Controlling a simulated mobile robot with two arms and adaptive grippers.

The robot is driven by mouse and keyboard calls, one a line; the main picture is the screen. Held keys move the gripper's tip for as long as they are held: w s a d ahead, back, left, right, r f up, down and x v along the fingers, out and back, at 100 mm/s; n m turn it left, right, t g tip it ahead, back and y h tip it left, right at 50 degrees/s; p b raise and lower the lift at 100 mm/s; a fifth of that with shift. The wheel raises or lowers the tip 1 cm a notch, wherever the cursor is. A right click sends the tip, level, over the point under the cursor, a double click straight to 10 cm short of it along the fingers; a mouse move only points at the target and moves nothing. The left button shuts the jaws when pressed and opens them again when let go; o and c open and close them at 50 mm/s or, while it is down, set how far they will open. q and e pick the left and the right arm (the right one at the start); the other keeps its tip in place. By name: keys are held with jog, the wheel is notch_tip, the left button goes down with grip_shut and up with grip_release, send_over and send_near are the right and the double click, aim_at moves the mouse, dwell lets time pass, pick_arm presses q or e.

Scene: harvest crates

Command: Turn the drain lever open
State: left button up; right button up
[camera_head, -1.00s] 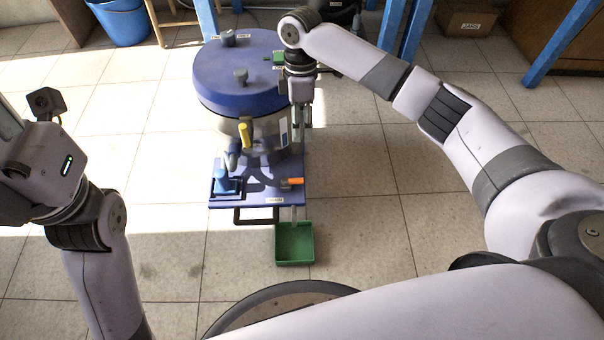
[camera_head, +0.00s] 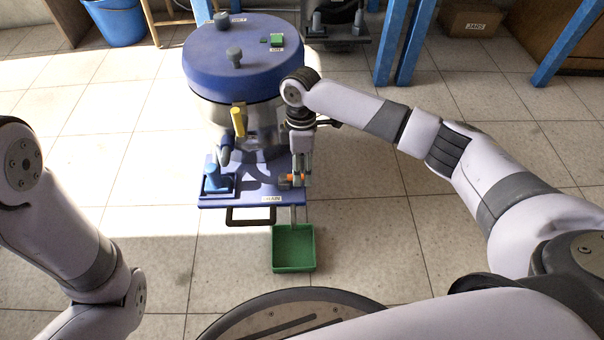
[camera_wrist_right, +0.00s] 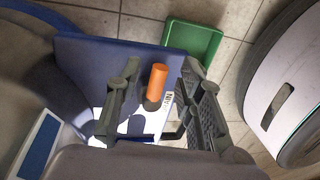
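The drain lever (camera_head: 286,178) has an orange handle and sits at the right side of the blue platform (camera_head: 240,195), above a label that seems to read DRAIN (camera_head: 272,199). My right gripper (camera_head: 301,180) points down at the lever and partly covers it in the head view. In the right wrist view the orange handle (camera_wrist_right: 157,80) stands between the two fingers of the right gripper (camera_wrist_right: 161,75), with a gap visible on the right. The fingers are apart; I cannot tell whether the left one touches the handle. My left gripper is out of view.
A blue-lidded metal tank (camera_head: 235,50) stands behind the platform, with a yellow handle (camera_head: 238,122) on its front. A green tray (camera_head: 294,249) lies on the floor in front. The tiled floor at right is clear.

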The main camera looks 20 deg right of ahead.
jog(key=shift+f, duration=0.15)
grip_shut()
dwell(0.4)
